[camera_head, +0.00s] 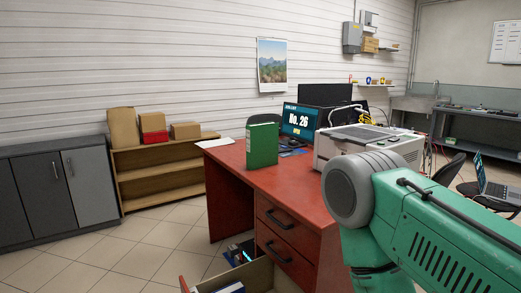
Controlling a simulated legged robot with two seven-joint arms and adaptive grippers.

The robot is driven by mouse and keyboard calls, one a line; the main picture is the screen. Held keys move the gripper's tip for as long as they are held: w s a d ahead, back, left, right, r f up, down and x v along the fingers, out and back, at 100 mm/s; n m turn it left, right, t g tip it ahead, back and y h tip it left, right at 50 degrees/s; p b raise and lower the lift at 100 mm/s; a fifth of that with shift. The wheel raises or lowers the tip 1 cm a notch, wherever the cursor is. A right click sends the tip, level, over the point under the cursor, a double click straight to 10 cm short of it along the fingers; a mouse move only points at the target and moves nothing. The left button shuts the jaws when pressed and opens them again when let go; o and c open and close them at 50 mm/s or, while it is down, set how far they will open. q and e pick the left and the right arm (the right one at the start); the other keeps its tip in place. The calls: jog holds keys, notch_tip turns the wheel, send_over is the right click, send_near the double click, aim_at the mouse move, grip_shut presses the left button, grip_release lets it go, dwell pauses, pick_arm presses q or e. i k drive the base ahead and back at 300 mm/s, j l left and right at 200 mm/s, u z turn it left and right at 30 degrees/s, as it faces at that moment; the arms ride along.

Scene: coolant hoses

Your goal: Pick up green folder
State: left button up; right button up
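The green folder (262,145) stands upright on the red desk (228,160), near the desk's left part and in front of a monitor. Its spine and one side face me. A green arm of mine with a grey joint comes in from the right and covers the lower right of the view. It is apart from the folder in the picture. Neither gripper shows in the head view.
An open desk drawer (262,277) juts out low in front. A wooden shelf (160,174) and grey cabinets (60,192) line the left wall. The floor before them is clear.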

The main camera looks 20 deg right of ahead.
aim_at(262, 138)
jog(key=i+j+u, duration=0.45)
jog(key=i+j, duration=0.15)
jog(key=j, duration=0.15)
jog(key=i+j+u, duration=0.5)
jog(key=i, duration=0.2)
jog(key=i+z, duration=0.2)
jog(key=i, duration=0.35)
jog(key=i+j+z, duration=0.2)
jog(key=i, duration=0.3)
jog(key=i+j+z, duration=0.2)
jog(key=i, duration=0.35)
jog(key=i+z, duration=0.25)
jog(key=z, duration=0.25)
jog(key=i+z, duration=0.3)
jog(key=z, duration=0.15)
jog(key=i+j+z, duration=0.2)
jog(key=z, duration=0.3)
jog(key=i+j+z, duration=0.25)
jog(key=z, duration=0.2)
